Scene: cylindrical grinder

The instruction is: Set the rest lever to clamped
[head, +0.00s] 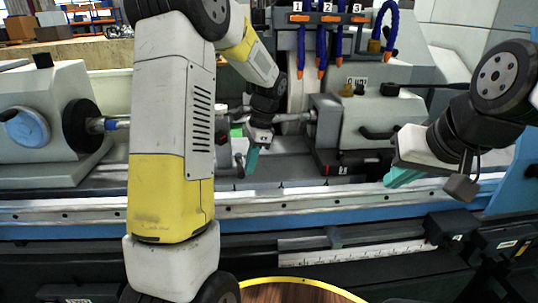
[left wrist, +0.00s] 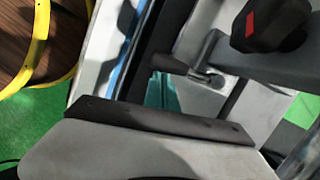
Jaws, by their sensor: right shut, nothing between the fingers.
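In the head view my left gripper (head: 251,160) reaches down with teal fingers at a small grey rest unit (head: 224,150) on the machine bed. A short dark lever-like part (head: 239,166) stands beside the fingertips; I cannot tell if they touch. In the left wrist view the teal fingers (left wrist: 161,92) show partly behind the dark plate of my gripper, close to a dark arm with a metal pivot (left wrist: 207,79). Whether they are open is hidden. My right gripper (head: 405,177) is shut and empty, in front of the right-hand machine block.
A workhead with a blue cap (head: 27,127) is at left, and a tailstock block (head: 385,122) with a black handle is at right. Blue hoses (head: 323,50) hang at the back. A black knob with a red mark (left wrist: 268,25) shows in the left wrist view. A yellow-rimmed round wooden top (head: 300,290) is in front.

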